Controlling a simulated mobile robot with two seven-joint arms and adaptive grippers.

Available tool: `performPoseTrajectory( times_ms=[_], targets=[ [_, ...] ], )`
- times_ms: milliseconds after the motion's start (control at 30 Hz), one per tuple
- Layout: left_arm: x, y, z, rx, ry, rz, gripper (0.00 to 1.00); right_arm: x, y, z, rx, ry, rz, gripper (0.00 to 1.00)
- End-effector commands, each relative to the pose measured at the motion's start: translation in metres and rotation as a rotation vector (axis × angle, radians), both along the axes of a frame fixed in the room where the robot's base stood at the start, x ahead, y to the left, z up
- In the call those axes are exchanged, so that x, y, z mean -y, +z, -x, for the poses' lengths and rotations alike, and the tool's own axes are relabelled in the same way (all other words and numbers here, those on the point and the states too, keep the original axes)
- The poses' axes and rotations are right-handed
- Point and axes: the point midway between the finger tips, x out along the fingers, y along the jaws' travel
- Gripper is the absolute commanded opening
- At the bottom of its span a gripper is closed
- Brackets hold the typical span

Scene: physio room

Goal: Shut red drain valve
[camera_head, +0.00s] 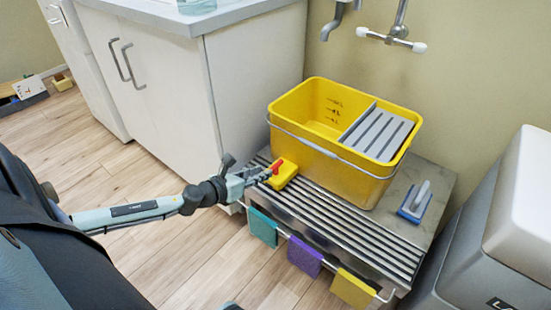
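The red drain valve (277,166) is a small red handle on a yellow block (287,176) low at the front left of the yellow bucket (316,150). My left gripper (264,174) reaches in from the left, its fingertips at the red handle. Whether they touch it or close around it is too small to tell. The bucket stands on a slatted metal bench (330,222). My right gripper is not in view.
A white cabinet (163,85) stands behind my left arm. A blue-based brush (415,203) lies on the bench's right side. Teal, purple and yellow cloths (304,257) hang from the front rail. A tap (338,20) is above. Grey-white bins (505,215) stand right.

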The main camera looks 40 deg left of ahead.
Motion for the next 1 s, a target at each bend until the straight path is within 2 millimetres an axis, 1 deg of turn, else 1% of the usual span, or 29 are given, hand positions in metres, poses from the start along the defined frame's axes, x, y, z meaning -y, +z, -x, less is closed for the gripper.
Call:
performPoseTrajectory(
  times_ms=[133, 267, 400, 567, 700, 933, 967, 1000],
  targets=[
    [0.001, -0.003, -0.010, 0.001, -0.017, -0.021, 0.26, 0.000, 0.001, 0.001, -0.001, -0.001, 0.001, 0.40],
    [0.004, -0.009, -0.029, 0.004, -0.016, -0.019, 0.26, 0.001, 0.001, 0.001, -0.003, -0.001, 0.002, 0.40],
    [0.006, -0.019, -0.049, 0.004, -0.014, -0.018, 0.26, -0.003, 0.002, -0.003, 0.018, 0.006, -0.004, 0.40],
    [0.008, -0.026, -0.066, 0.002, -0.013, -0.017, 0.26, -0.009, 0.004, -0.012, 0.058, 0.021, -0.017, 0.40],
    [0.009, -0.029, -0.071, 0.001, -0.014, -0.017, 0.26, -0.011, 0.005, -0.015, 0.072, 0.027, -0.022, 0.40],
    [0.009, -0.029, -0.072, 0.000, -0.014, -0.017, 0.26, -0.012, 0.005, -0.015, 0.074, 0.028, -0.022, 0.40],
    [0.009, -0.029, -0.072, 0.000, -0.014, -0.017, 0.23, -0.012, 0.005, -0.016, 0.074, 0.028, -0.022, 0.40],
    [0.009, -0.029, -0.072, 0.000, -0.014, -0.016, 0.18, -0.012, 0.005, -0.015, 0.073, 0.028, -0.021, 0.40]
  ],
)
